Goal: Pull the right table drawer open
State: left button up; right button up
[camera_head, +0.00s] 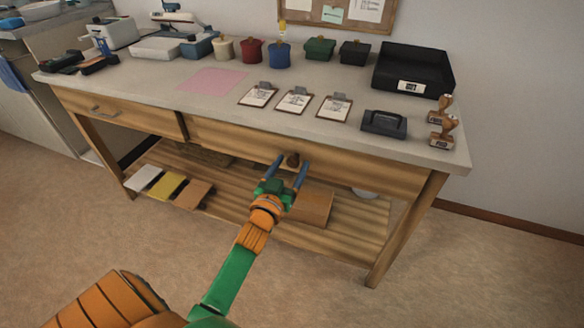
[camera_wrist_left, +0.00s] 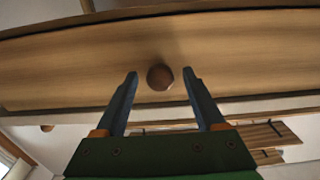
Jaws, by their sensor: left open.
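The right table drawer (camera_head: 240,139) is a wide wooden front under the tabletop, and it looks flush with the table frame. Its round brown knob (camera_head: 292,160) is at the middle of the front. My left gripper (camera_head: 289,165) is open in front of the drawer, with its two blue fingers on either side of the knob. In the left wrist view the knob (camera_wrist_left: 160,77) lies between the fingertips, apart from both, with the drawer front (camera_wrist_left: 75,62) behind it. My right gripper is not in view.
The tabletop (camera_head: 215,102) holds clipboards, a black tray (camera_head: 412,70), stamps and small pots. The lower shelf (camera_head: 250,232) holds folders and a box (camera_head: 311,207). The floor in front is clear.

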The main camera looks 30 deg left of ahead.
pick_arm(q)
grip_shut()
dwell(1.4)
